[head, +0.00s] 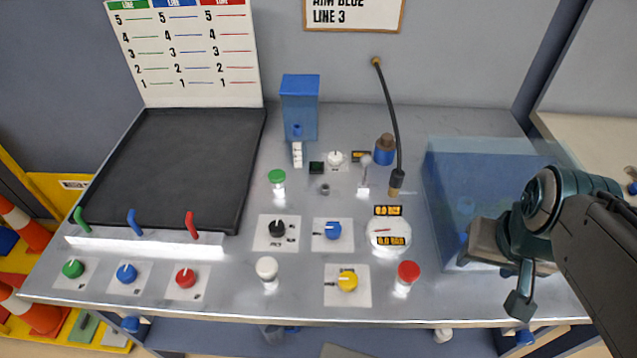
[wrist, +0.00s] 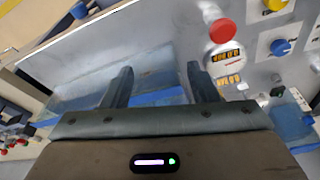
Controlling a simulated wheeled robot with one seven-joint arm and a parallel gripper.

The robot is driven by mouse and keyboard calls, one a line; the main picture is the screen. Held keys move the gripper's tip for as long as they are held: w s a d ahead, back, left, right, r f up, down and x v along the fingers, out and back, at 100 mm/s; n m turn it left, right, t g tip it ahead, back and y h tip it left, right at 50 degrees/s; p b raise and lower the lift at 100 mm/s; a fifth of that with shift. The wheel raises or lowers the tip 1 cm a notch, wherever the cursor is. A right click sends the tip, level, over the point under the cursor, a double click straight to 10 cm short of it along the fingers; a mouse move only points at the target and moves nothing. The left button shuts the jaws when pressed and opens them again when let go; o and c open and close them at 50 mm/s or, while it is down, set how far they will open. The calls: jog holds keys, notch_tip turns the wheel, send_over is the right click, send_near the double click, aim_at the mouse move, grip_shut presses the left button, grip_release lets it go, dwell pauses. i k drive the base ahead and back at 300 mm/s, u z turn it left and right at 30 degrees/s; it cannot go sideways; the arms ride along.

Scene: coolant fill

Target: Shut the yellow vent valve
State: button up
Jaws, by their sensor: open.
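The yellow vent valve (head: 347,281) is a round yellow knob on a white square plate near the front edge of the bench, with a small dark pointer toward the left. In the wrist view the yellow knob (wrist: 275,4) is cut off at the top right edge. My gripper (head: 518,290) is at the right of the bench, in front of the clear blue tank (head: 480,170), well to the right of the yellow knob. In the wrist view its two fingers (wrist: 160,82) stand apart with nothing held between them.
A red button (head: 408,271) stands on a post between my gripper and the yellow knob. A round gauge (head: 388,232) and a blue knob (head: 333,230) lie behind. A white button (head: 267,268) stands to the left. A black hose (head: 390,110) rises behind the gauge.

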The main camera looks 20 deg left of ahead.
aim_at(348, 281)
jog(key=k, duration=1)
jog(key=u, duration=0.9)
jog(key=i, duration=0.6)
jog(key=z, duration=0.9)
